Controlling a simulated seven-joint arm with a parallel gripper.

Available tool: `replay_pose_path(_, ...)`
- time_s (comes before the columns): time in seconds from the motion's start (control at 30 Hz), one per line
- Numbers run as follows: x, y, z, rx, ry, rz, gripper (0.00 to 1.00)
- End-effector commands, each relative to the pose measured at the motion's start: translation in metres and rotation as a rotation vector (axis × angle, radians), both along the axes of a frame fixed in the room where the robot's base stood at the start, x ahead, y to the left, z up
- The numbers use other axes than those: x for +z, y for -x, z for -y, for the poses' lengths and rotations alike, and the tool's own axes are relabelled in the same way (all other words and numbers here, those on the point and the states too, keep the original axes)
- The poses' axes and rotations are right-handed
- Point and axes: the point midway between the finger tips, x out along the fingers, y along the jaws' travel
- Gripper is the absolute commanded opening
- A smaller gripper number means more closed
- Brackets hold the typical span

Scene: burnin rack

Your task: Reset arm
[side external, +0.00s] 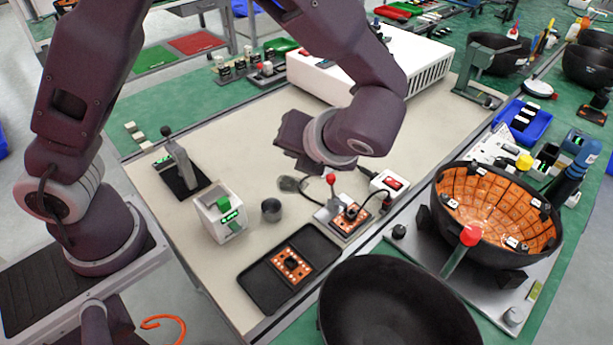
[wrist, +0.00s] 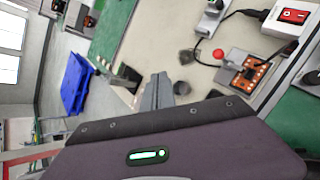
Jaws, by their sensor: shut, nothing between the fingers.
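My gripper (wrist: 158,92) shows in the wrist view with its fingers together and nothing between them. In the side view my gripper (side external: 290,140) is raised above the middle of the light work surface, clear of the objects there, and its fingertips are hard to make out. Below and to its right is an orange board (side external: 350,217) in a fixture with a red-knobbed lever (side external: 331,180). The same orange board (wrist: 250,78) shows at the right of the wrist view.
A black tray (side external: 250,284) holds another orange board. A white box with a green button (side external: 222,214), a small dark cup (side external: 271,210) and a lever stand (side external: 181,165) are left. A power strip (side external: 389,184) with a red switch is right. Black bowls (side external: 400,310) stand at the front right.

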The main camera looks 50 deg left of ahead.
Motion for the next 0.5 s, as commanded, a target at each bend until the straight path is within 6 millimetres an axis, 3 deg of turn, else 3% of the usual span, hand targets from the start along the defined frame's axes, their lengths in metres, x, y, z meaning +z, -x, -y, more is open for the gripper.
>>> replay_pose_path(0.03,0.024,0.015,-0.018,0.185,0.125,0.117,0.00)
replay_pose_path(0.2,0.079,0.082,-0.053,0.929,0.548,0.544,0.00)
replay_pose_path(0.33,0.103,0.130,-0.057,1.510,0.836,0.840,0.00)
replay_pose_path(0.5,0.114,0.163,-0.049,2.052,1.098,1.057,0.00)
